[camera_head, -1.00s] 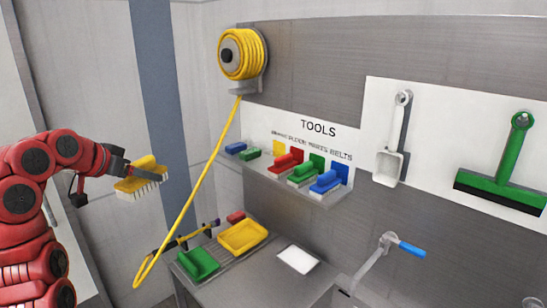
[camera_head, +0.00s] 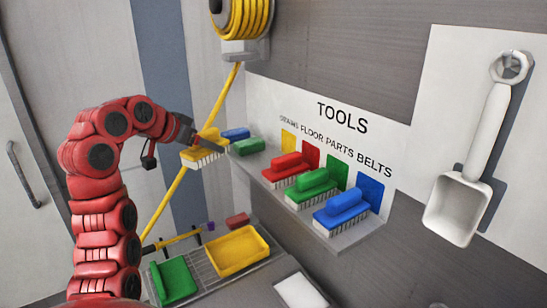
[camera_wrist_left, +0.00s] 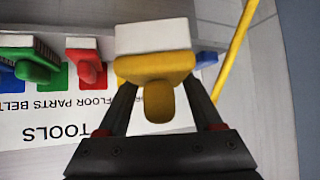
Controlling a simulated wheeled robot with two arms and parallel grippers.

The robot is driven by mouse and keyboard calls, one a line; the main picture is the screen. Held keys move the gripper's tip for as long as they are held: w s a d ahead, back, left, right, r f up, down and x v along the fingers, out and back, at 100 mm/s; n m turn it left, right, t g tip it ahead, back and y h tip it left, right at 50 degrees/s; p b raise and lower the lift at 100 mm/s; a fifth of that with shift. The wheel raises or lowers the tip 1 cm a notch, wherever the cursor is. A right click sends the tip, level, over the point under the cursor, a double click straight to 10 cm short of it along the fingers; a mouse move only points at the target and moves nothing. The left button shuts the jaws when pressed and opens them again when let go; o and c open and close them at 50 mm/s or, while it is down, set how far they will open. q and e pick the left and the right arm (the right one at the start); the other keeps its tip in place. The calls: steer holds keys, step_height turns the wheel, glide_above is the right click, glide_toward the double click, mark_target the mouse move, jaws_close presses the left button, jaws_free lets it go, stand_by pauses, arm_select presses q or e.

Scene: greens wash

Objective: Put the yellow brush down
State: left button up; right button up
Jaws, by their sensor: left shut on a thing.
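The yellow brush (camera_head: 206,147) has white bristles pointing down and is held in the air by my left gripper (camera_head: 196,141). In the head view it appears in front of the left end of the tool shelf; I cannot tell the exact gap. In the left wrist view the yellow brush (camera_wrist_left: 156,70) sits between the two fingers, which are shut on its handle. The shelf (camera_head: 330,238) carries red, green and blue brushes below a TOOLS board (camera_head: 345,130). A yellow patch (camera_head: 289,138) on the board has no brush in front of it. My right gripper is not in view.
Small blue (camera_head: 236,134) and green (camera_head: 247,146) blocks lie at the shelf's left end. A yellow hose (camera_head: 175,190) hangs from its reel, behind my left arm. A white scoop (camera_head: 465,200) hangs at right.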

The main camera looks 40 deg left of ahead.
arm_select(q)
steer(key=w+d+p, duration=0.3)
steer(key=w, duration=0.5)
glide_above(267, 163)
steer(key=shift+f+p, duration=0.4)
steer(key=shift+f, duration=0.55)
steer(key=f+b, duration=0.2)
steer(key=f, duration=0.1)
steer(key=f+b, duration=0.1)
steer(key=shift+s+f, duration=0.15)
steer(key=shift+s, duration=0.1)
steer(key=shift+w+f, duration=0.3)
steer(key=shift+f, duration=0.05)
steer(key=shift+b, duration=0.35)
